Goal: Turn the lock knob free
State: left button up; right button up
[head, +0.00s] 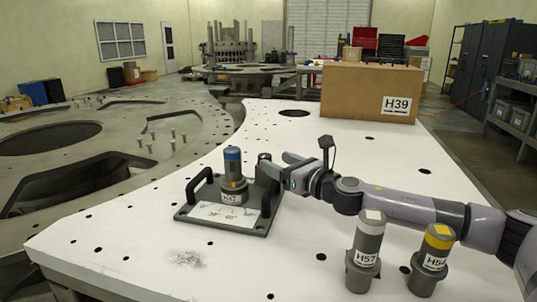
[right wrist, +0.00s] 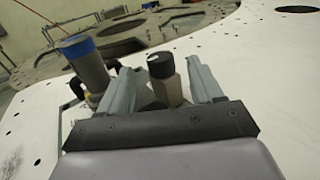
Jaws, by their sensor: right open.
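The lock knob, a pale post with a dark cap (right wrist: 161,66), stands between the two fingers in the right wrist view. In the head view its dark cap seems to show (head: 264,157) at the back right of the grey base plate (head: 222,226). My right gripper (head: 279,166) is open, its fingers pointing at the knob; in the right wrist view (right wrist: 160,72) a gap shows beside the post. I cannot tell how deep the knob sits between the fingers. A blue-topped grey cylinder (head: 233,170) stands on the plate between two black handles. My left gripper is not in view.
Two grey cylinders, one white-topped (head: 366,250) and one yellow-topped (head: 432,260), stand upright in front of my right arm. A cardboard box labelled H39 (head: 350,92) stands at the back of the white table (head: 120,250). The table's left front is clear.

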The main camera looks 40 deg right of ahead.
aim_at(270, 158)
jog(key=shift+w+a+p, duration=0.15)
jog(key=shift+w+p, duration=0.05)
jog(key=shift+w, duration=0.85)
jog(key=shift+w+a+p, duration=0.1)
jog(key=shift+w+p, duration=0.1)
jog(key=shift+w, duration=0.8)
jog(key=c, duration=1.1)
